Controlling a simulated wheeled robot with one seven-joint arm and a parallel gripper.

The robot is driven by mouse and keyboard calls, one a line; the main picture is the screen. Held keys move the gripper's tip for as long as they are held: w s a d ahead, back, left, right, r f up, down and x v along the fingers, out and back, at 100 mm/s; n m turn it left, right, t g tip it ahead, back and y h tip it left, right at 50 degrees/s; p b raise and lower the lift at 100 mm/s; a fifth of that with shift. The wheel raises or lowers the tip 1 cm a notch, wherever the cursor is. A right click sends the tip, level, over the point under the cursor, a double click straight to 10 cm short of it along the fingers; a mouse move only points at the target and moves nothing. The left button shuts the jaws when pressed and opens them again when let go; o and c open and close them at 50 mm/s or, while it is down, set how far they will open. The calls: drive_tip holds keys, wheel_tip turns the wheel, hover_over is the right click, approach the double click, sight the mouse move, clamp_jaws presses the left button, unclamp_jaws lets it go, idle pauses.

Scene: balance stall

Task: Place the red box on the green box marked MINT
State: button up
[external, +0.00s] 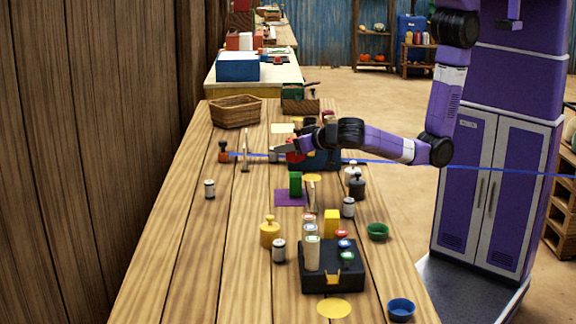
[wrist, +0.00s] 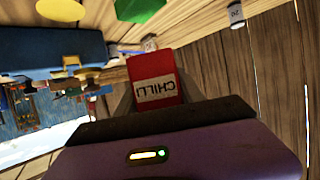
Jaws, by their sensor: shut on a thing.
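The red box (wrist: 154,80), labelled CHILLI, is in my gripper's jaws in the wrist view, its label upside down. In the external view, my gripper (external: 290,148) is shut on the red box (external: 295,156) beside a dark blue box, over the far half of the table. A green box (external: 295,184) stands upright on a purple mat (external: 281,199), nearer the camera than my gripper. No MINT lettering is legible on it. The red box is apart from the green box.
A blue string (external: 385,162) crosses behind the green box. A dark blue box (external: 325,160) stands by my gripper. Left-hand planks are mostly clear.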

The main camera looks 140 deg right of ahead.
sight(289, 159)
drive_tip(key=shift+f, duration=2.15)
drive_tip(key=shift+f, duration=0.2)
drive_tip(key=o, duration=1.4)
drive_tip(key=shift+r, duration=0.15)
drive_tip(key=shift+a+r, duration=0.1)
drive_tip(key=shift+r, duration=0.05)
drive_tip(key=b+v, duration=0.1)
drive_tip(key=v, duration=1)
drive_tip(key=shift+a, duration=0.4)
